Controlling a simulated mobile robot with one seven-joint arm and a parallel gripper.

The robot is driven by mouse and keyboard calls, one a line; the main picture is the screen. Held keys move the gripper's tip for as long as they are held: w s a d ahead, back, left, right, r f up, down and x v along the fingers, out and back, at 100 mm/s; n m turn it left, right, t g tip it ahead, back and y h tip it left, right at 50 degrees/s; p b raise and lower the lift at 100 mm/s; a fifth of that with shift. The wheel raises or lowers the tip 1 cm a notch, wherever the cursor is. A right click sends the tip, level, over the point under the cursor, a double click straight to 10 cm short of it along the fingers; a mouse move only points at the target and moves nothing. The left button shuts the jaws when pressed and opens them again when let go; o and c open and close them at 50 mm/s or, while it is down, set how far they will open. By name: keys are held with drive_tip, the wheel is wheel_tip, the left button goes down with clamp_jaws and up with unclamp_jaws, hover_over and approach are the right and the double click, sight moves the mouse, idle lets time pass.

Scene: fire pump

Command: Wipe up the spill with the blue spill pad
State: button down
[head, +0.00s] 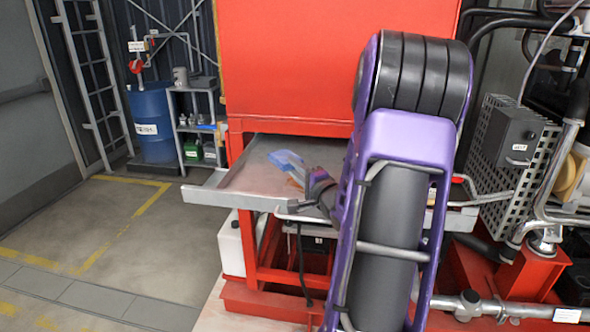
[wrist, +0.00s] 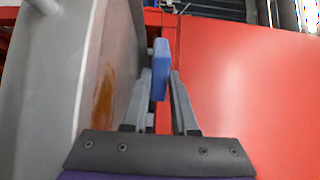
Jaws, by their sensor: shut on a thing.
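The blue spill pad (head: 284,158) is held in my gripper (head: 297,164) over the grey metal tray (head: 222,184) under the red housing. In the wrist view the pad (wrist: 160,72) is between the two grey fingers of my gripper (wrist: 160,88), which are shut on it. The pad seems to be apart from the tray surface. The brown-orange spill (wrist: 104,106) lies on the tray, to the left of the fingers in the wrist view. In the head view only part of the spill (head: 295,183) shows beside my gripper; my arm hides the tray's right part.
The red housing (head: 290,65) stands above the tray and limits the room overhead. A blue drum (head: 152,125) and a small shelf (head: 197,120) stand at the back left. A perforated guard (head: 490,150) and pipes are at the right. The floor at left is clear.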

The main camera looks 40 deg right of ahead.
drive_tip(key=shift+r, duration=0.1)
wheel_tip(320, 180, up, 6)
drive_tip(key=shift+r, duration=0.2)
idle(0.4)
wheel_tip(320, 180, up, 3)
idle(0.6)
drive_tip(key=shift+f, duration=0.1)
idle(0.3)
